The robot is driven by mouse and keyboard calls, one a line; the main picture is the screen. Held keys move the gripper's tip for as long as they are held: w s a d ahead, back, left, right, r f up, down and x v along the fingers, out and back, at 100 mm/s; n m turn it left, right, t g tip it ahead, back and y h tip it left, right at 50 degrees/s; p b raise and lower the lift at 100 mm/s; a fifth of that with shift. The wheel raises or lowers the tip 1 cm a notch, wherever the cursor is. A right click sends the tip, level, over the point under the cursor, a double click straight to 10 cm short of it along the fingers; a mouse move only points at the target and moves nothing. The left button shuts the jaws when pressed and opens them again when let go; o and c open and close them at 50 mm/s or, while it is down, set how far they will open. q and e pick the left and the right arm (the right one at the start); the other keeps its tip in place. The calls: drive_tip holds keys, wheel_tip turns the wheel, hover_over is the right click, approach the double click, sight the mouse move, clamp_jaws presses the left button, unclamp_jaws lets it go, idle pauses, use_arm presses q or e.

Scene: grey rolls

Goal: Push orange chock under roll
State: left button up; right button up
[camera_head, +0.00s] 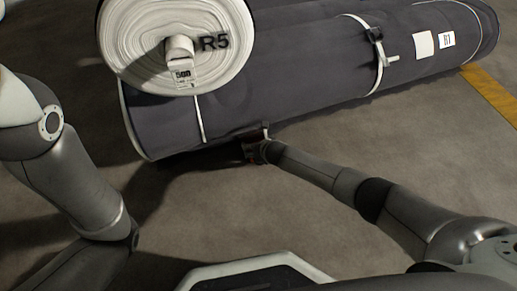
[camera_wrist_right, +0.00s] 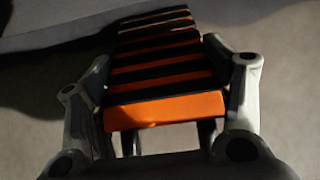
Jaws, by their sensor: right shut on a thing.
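The orange chock (camera_wrist_right: 166,109) has black stripes and fills the middle of the right wrist view. My right gripper (camera_wrist_right: 168,95) is shut on it, with one finger on each side. The chock's far end reaches toward the underside of a grey roll, at the top left of that view; whether it touches is unclear. In the head view the right gripper (camera_head: 256,147) is low against the near side of the large dark grey roll (camera_head: 290,85), in shadow. The chock cannot be made out there. My left arm shows at the left, but its gripper is not visible.
A white-ended roll (camera_head: 178,45) marked R5 rests above the dark roll's left part. White straps (camera_head: 378,60) and labels (camera_head: 448,40) are on the dark roll. A yellow floor line (camera_head: 492,95) runs at the right. The concrete floor in front is mostly clear.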

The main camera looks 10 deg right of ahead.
drive_tip(key=shift+w+a+b, duration=0.25)
drive_tip(key=shift+w+b, duration=0.75)
drive_tip(key=shift+w, duration=0.3)
drive_tip(key=o, duration=1.7)
drive_tip(key=shift+s, duration=0.1)
drive_tip(key=shift+v, duration=5.9)
drive_tip(key=shift+a, duration=0.1)
